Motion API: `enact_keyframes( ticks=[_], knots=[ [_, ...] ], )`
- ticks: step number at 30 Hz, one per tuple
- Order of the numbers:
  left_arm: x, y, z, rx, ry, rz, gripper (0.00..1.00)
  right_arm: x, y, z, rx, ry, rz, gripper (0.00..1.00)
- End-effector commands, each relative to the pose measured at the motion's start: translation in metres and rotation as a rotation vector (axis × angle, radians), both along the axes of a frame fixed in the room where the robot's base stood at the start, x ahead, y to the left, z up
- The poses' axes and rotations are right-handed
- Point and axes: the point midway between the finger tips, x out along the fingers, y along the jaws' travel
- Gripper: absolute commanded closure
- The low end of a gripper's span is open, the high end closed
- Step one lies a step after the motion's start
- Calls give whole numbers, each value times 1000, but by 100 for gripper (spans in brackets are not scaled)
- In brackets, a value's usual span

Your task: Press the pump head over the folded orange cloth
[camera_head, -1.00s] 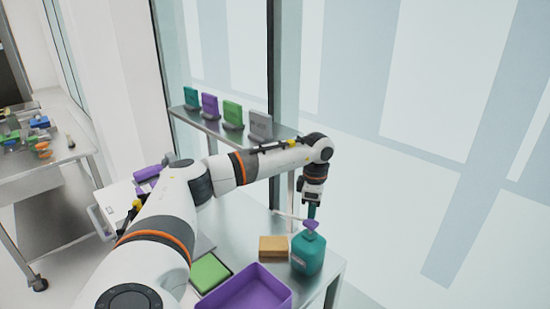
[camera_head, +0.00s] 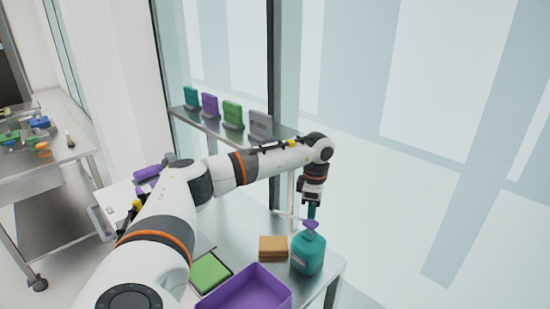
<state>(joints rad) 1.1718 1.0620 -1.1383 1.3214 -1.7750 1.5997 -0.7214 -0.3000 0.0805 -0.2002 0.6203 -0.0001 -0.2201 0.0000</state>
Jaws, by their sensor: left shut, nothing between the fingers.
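A teal pump bottle (camera_head: 307,254) stands upright at the right end of the metal table. Its purple pump head (camera_head: 310,225) has a pale spout that points left over the folded orange cloth (camera_head: 273,248). The cloth lies flat on the table just left of the bottle. My left gripper (camera_head: 312,212) points down directly above the pump head, shut and empty. Its tip is at or very near the top of the pump head; I cannot tell whether they touch. My right gripper is not in view.
A purple tray (camera_head: 245,290) and a green pad (camera_head: 210,272) lie at the near side of the metal table (camera_head: 236,226). A shelf behind holds several coloured upright blocks (camera_head: 233,114). Another cart (camera_head: 50,160) with small items stands at the left.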

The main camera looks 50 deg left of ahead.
Motion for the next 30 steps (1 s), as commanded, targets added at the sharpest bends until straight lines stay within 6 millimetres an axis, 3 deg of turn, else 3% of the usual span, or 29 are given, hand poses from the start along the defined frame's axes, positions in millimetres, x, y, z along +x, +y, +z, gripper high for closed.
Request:
enact_keyframes(
  ticks=[30],
  knots=[
    [0, 0, -32, 0, 2, -1, 100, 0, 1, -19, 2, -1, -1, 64]
  ],
)
